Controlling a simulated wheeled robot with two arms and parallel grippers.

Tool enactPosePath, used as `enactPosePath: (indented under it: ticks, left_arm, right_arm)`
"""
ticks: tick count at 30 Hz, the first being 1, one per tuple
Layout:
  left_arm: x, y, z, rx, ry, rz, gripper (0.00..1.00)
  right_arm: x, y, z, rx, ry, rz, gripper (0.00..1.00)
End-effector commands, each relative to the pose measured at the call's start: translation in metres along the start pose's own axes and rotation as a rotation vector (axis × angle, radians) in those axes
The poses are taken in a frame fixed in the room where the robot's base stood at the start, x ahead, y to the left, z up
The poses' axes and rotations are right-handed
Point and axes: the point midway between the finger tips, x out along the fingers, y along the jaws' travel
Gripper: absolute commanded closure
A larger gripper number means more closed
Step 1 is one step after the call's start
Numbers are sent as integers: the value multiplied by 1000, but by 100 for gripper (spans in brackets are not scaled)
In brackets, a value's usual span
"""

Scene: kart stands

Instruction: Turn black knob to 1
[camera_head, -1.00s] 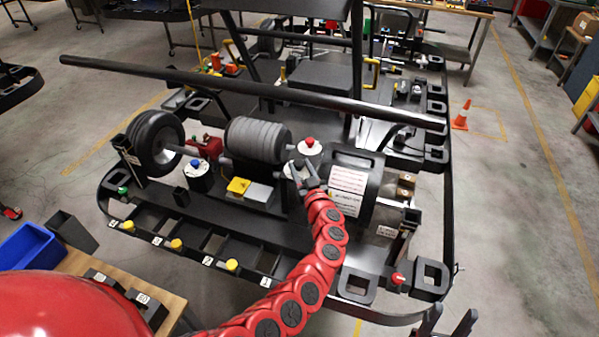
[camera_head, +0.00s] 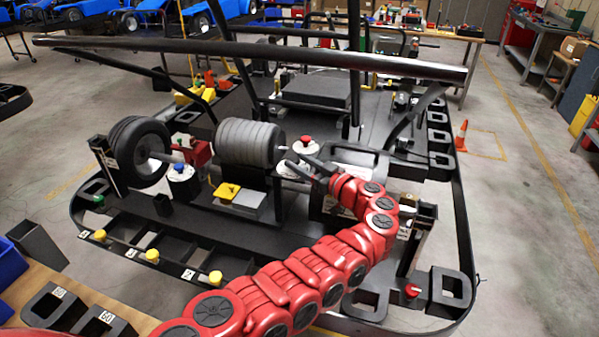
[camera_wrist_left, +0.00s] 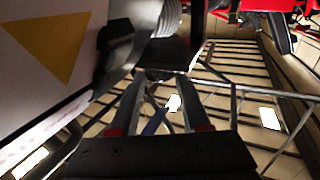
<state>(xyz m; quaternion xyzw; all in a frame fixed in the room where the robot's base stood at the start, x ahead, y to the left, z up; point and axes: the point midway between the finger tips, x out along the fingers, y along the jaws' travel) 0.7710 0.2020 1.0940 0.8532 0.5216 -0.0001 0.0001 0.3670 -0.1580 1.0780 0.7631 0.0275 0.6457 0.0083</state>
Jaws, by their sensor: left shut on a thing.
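My left gripper (camera_head: 303,166) is at the kart stand, just below a white round part with a red cap (camera_head: 305,145) in the head view. Its fingers also show in the left wrist view (camera_wrist_left: 160,88), with their tips at a dark part (camera_wrist_left: 175,55) that they are shut on. I cannot tell for certain that this dark part is the black knob. No number 1 mark can be read. A white panel with a yellow triangle (camera_wrist_left: 55,40) is close on the left in the wrist view. My right gripper is out of view.
A grey ribbed roller (camera_head: 245,142), a black wheel (camera_head: 125,155) and a white cylinder with a blue cap (camera_head: 181,182) stand left of the gripper. A long black bar (camera_head: 250,55) crosses above. An orange cone (camera_head: 461,136) stands on open floor at right.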

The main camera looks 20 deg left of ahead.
Motion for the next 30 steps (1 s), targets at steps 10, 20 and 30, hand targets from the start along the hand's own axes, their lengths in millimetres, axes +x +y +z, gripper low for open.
enactPosePath:
  ticks: [10, 20, 30]
  left_arm:
    - [1, 0, -1, 0, 2, -22, 100]
    - [1, 0, 0, 0, 2, -21, 35]
    - [1, 0, 0, 0, 1, -21, 24]
  right_arm:
    - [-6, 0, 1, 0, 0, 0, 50]
    - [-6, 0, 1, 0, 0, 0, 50]
    - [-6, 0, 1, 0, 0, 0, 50]
